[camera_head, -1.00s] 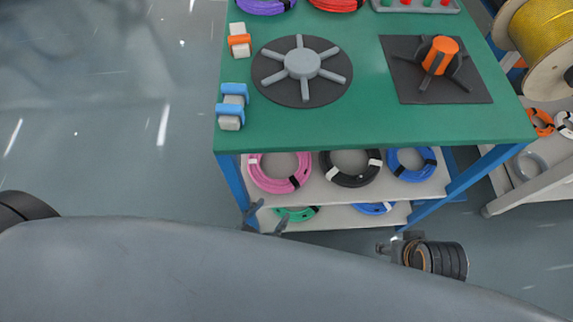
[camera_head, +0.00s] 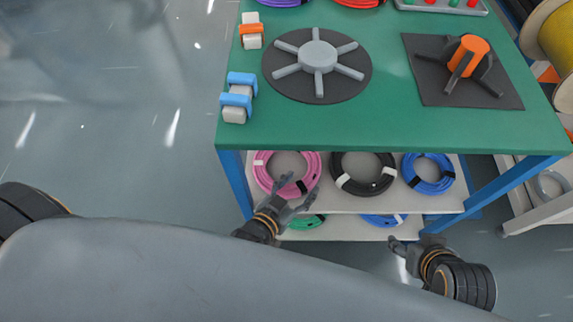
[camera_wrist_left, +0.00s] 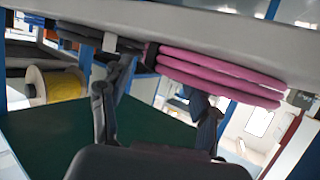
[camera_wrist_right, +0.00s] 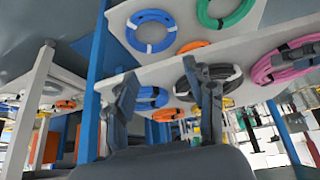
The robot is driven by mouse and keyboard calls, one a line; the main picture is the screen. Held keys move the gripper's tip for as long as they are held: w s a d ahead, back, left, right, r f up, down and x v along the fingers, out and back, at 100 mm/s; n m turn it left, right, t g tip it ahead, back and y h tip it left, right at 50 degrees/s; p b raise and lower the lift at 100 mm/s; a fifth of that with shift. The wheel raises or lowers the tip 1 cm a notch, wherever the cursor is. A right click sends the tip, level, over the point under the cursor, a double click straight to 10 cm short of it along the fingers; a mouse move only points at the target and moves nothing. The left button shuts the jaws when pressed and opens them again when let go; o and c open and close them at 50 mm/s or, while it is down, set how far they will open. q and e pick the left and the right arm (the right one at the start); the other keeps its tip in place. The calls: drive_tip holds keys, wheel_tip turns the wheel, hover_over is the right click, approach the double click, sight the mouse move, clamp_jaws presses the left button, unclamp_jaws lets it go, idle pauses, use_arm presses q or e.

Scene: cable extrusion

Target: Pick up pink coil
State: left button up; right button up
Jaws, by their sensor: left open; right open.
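The pink coil (camera_head: 262,178) lies on the upper shelf under the green table, at the left end, with white and black bands. It also shows in the left wrist view (camera_wrist_left: 215,75) as stacked pink loops, and at the right of the right wrist view (camera_wrist_right: 285,65). My left gripper (camera_head: 298,190) is open, its fingers overlapping the coil's front right part in the head view. In the left wrist view its fingers (camera_wrist_left: 160,85) are spread close to the coil; contact cannot be told. My right gripper (camera_head: 398,250) is open and empty, in front of the shelves at the right.
A black coil (camera_head: 350,188) and a blue coil (camera_head: 428,187) lie to the right on the same shelf (camera_head: 335,204). A green coil (camera_head: 305,222) is on the lower shelf. The tabletop (camera_head: 300,128) overhangs, and a blue table leg (camera_head: 236,185) stands left of the pink coil.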

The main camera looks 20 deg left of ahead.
sight(310, 177)
use_arm(q)
drive_tip(key=x, duration=0.2)
drive_tip(key=b+x, duration=0.1)
drive_tip(key=x, duration=0.1)
drive_tip(key=shift+w+d+b, duration=0.25)
drive_tip(key=shift+d+b, duration=0.05)
drive_tip(key=shift+f, duration=0.1)
drive_tip(key=c, duration=1.3)
use_arm(e)
drive_tip(key=w+a+r+t+y, duration=0.1)
drive_tip(key=w+a+r+t, duration=0.1)
drive_tip(key=w+r+t, duration=0.2)
drive_tip(key=w, duration=0.3)
drive_tip(key=shift+w+a+r+t, duration=0.25)
drive_tip(key=shift+w+a+t, duration=0.1)
drive_tip(key=shift+w+t, duration=0.05)
use_arm(q)
drive_tip(key=shift+r, duration=0.2)
use_arm(e)
drive_tip(key=shift+s, duration=0.1)
